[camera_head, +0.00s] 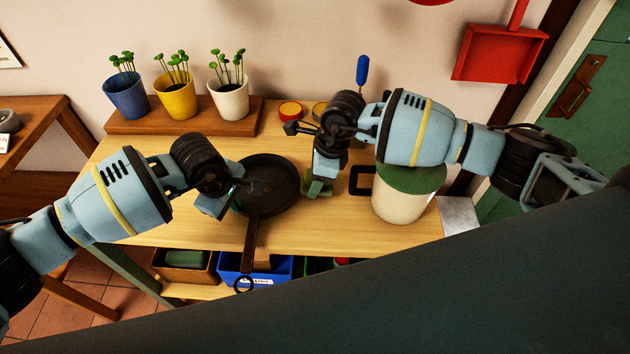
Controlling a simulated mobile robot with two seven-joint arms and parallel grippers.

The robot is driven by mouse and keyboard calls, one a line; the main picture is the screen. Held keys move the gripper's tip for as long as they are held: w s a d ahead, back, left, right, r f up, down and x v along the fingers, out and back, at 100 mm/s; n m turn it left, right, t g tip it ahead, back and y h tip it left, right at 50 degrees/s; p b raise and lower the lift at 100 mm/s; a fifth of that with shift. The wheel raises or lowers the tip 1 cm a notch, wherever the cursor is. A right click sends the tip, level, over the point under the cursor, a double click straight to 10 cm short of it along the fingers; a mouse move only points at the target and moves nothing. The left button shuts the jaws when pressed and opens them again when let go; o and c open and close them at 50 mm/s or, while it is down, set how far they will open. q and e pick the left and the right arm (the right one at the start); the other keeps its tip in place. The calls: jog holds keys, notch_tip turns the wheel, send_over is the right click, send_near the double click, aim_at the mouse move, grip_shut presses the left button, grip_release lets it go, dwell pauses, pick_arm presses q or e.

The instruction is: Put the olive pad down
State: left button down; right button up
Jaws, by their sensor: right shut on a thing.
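The olive pad (318,188) is a small green piece at the fingertips of my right gripper (320,178), which is shut on it. The pad is partly hidden by the gripper, just right of the dark pan. I cannot tell whether the pad touches the table (190,205). My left gripper (248,187) is over the left part of the pan (272,180). Its fingers blend with the dark pan, so I cannot tell whether they are open.
A white pot with a green top (403,205) stands right of a dark square frame (360,181). Three plant pots stand on a wooden riser (190,127) at the back. Small round tins (290,110) are behind the pan. Bins, one blue (272,267), sit below.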

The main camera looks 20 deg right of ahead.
jog(key=shift+f, duration=0.9)
jog(key=shift+f, duration=0.15)
jog(key=o, duration=1.1)
jog(key=v, duration=1.2)
jog(key=shift+c, duration=0.2)
